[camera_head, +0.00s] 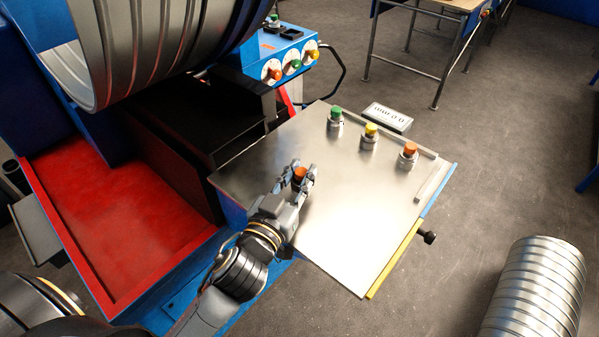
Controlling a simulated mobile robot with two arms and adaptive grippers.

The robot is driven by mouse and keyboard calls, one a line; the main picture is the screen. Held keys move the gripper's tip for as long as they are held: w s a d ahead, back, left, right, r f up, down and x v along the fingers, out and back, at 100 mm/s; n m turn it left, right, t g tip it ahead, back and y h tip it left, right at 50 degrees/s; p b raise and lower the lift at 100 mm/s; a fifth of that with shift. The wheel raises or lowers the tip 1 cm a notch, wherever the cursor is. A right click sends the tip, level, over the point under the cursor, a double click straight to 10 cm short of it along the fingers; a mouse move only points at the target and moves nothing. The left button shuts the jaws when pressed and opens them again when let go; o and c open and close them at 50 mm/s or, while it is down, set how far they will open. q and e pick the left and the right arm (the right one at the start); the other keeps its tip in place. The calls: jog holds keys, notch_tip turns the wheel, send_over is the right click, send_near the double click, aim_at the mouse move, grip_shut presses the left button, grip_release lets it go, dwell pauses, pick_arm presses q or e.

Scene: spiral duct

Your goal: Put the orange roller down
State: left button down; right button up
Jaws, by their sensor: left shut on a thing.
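My left gripper (302,176) is over the near left part of a metal-topped table (345,230). It is shut on an orange roller (300,173), whose orange top shows between the fingers. The fingers hide the lower part of this roller, so I cannot tell whether it touches the table top. My right gripper is not in view.
Along the table's far side stand a green-topped roller (335,115), a yellow-topped one (370,131) and another orange-topped one (408,154). A labelled plate (388,117) is behind them. The blue machine (262,50) with a large spiral duct (150,45) stands left. The table's middle is clear.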

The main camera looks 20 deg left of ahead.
pick_arm(q)
jog(key=shift+s, duration=0.1)
jog(key=c, duration=1.1)
grip_release()
jog(key=shift+f, duration=0.1)
jog(key=shift+c, duration=0.2)
jog(key=shift+s, duration=0.1)
